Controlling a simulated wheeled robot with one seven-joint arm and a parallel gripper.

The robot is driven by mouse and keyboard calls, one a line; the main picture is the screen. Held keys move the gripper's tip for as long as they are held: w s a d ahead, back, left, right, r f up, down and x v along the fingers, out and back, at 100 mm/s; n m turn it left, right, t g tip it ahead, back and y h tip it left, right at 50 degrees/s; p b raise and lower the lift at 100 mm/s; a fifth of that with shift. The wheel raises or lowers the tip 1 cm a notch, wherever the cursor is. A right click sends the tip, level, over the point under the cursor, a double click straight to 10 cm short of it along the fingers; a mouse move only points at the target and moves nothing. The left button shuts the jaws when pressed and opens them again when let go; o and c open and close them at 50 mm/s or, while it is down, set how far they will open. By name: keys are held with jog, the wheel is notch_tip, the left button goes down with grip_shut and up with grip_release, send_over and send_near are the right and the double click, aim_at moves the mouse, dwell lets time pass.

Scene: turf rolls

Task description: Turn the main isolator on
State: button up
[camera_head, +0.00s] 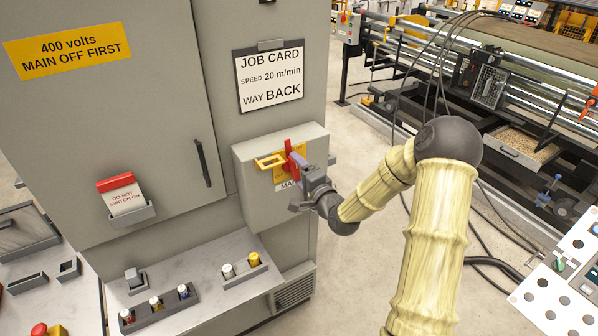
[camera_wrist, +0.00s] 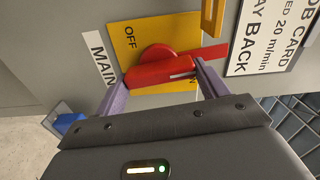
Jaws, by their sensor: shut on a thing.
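The main isolator's red handle (camera_head: 288,152) stands roughly upright on a yellow plate (camera_wrist: 160,28) on a grey box (camera_head: 262,211). In the wrist view the red handle (camera_wrist: 150,74) shows with a round hub. "OFF" is readable on the plate; the other marking is mostly hidden behind the handle and a finger. I cannot tell which marking the handle points to. My gripper (camera_head: 297,164) is shut on the handle. In the wrist view its two purple fingers (camera_wrist: 160,86) lie at either end of the thick part of the handle.
A yellow hasp (camera_head: 268,163) sticks out left of the handle. A job card (camera_head: 270,78) hangs above the box. A red-topped "DO NOT SWITCH ON" tag (camera_head: 122,197) sits in a holder on the cabinet door. A shelf (camera_head: 190,268) below carries several small parts.

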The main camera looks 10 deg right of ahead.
jog(key=shift+m, duration=0.6)
jog(key=o, duration=1)
jog(key=p+v, duration=1)
jog(key=v, duration=0.7)
jog(key=shift+s+d+p, duration=0.1)
jog(key=shift+s+p, duration=0.05)
jog(key=shift+p, duration=0.2)
